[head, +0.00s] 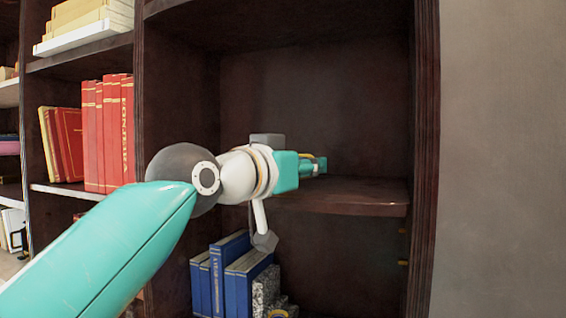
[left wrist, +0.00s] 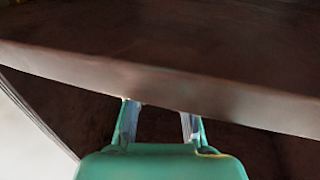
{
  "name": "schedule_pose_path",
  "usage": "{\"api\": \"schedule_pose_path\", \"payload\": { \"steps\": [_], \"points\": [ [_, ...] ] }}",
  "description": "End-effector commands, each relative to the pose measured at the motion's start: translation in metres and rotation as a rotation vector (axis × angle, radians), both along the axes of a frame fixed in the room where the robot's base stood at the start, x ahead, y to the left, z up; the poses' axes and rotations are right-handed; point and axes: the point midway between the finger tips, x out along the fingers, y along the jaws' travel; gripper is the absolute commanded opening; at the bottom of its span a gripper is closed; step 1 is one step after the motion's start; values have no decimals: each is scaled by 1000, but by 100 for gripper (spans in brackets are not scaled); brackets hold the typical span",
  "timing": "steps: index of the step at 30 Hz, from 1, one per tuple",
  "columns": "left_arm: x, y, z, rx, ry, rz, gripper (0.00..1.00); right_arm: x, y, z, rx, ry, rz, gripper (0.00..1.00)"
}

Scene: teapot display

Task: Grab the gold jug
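I cannot make out a gold jug for certain in either view. My left gripper (head: 318,165) reaches into the dark bookcase, close to the middle shelf board (head: 345,197), and is small and partly hidden by its own wrist. In the left wrist view the left gripper (left wrist: 160,112) has its two fingers apart, with nothing seen between them. The fingertips are close to the shelf's front edge (left wrist: 170,85); I cannot tell whether they touch it. My right gripper is not in view.
Blue books (head: 232,272) stand on the lower shelf beside a speckled grey block (head: 265,290), with a small yellowish shape (head: 279,312) at the picture's bottom edge. Red books (head: 108,133) stand at left. The bookcase's right upright (head: 426,150) borders a grey wall. The visible middle shelf is bare.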

Motion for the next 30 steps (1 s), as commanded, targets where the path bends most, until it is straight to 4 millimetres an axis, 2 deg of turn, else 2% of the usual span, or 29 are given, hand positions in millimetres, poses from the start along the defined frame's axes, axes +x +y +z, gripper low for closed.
{"api": "schedule_pose_path", "payload": {
  "steps": [8, 12, 30],
  "points": [
    [3, -1, 0, -1, 0, 1, 20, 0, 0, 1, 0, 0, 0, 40],
    [3, -1, 0, -1, 0, 0, 0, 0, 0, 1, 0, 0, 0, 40],
    [2, 1, 2, -1, -2, 3, 0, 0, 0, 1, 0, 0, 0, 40]
  ]
}}
